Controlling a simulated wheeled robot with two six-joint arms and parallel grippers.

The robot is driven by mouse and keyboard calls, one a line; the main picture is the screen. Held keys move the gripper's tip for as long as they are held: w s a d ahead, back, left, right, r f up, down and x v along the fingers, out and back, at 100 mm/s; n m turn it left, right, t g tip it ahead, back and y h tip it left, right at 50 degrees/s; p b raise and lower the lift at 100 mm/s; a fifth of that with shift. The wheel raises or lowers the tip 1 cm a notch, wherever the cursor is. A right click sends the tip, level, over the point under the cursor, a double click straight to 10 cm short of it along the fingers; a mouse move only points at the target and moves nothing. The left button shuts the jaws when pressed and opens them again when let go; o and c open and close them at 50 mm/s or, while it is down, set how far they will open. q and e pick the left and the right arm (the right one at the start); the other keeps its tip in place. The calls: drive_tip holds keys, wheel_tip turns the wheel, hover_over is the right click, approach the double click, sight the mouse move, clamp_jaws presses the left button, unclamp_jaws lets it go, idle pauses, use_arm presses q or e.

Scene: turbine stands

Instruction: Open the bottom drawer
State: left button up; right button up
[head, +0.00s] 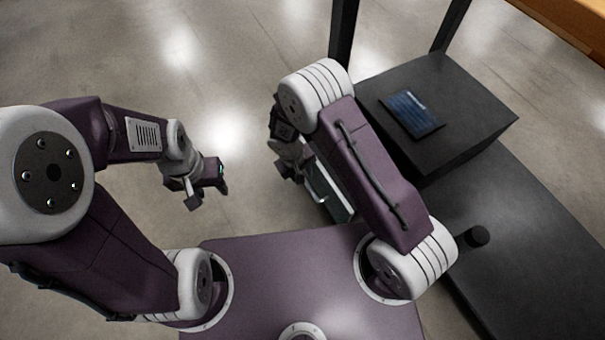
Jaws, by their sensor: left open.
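A narrow drawer-like part (328,192) with a pale rim shows low beside my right forearm, at the middle of the head view. It seems to stick out from the dark stand, but my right arm hides most of it and where it joins. My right gripper (291,166) is at its far left end, close to or touching it; its fingers are too dark and small to tell open from shut. My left gripper (209,194) is open and empty over the bare floor, to the left of the drawer-like part and apart from it.
A dark box (465,105) with a blue panel (411,112) on top stands on the right, between dark posts. A low dark surface (545,235) with a short black knob (473,237) lies at the lower right. Floor (210,60) at the upper left is clear.

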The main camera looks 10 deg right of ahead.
wheel_tip(320, 180, up, 8)
drive_tip(key=a+p, duration=0.1)
drive_tip(key=p, duration=0.3)
drive_tip(key=shift+s+a+f, duration=0.15)
drive_tip(key=shift+s+f, duration=0.1)
drive_tip(key=shift+s, duration=0.05)
